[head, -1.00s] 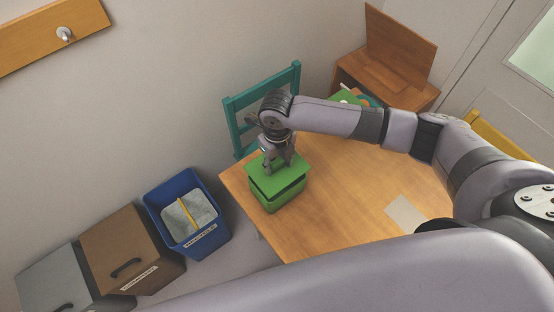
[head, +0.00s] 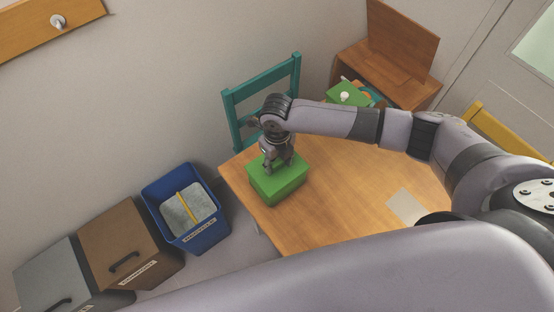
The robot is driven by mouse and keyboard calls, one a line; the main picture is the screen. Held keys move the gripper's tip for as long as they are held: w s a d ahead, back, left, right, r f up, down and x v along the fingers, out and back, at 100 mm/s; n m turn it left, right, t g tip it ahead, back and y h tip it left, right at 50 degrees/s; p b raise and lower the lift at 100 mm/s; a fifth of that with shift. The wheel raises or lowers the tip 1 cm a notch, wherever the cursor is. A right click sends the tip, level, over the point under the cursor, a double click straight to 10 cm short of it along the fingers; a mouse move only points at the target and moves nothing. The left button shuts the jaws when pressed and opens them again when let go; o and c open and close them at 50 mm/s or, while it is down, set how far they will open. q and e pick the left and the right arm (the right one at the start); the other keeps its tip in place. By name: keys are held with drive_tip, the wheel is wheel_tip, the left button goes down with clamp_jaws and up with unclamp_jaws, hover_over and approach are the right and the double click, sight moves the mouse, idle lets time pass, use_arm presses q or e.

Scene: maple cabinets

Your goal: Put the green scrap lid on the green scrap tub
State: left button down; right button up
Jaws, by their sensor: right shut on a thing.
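The green scrap lid (head: 280,180) lies over the top of the green scrap tub (head: 290,194), near the left corner of the wooden table. The lid looks level and lined up with the tub, and I see no gap between them. My right gripper (head: 279,168) points down from above and is shut on the lid at its top; the fingers hide the part they hold. My left gripper is out of view.
A teal chair (head: 236,112) stands behind the table (head: 330,205). A pale sheet (head: 405,206) lies on it. A blue bin (head: 203,236) and brown bin (head: 112,235) stand left. A green box-like thing (head: 345,90) sits on a brown cabinet (head: 412,90) behind.

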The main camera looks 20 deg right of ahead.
drive_tip(key=o, duration=1.2)
drive_tip(key=shift+r, duration=0.15)
wheel_tip(320, 180, up, 12)
drive_tip(key=shift+f, duration=0.1)
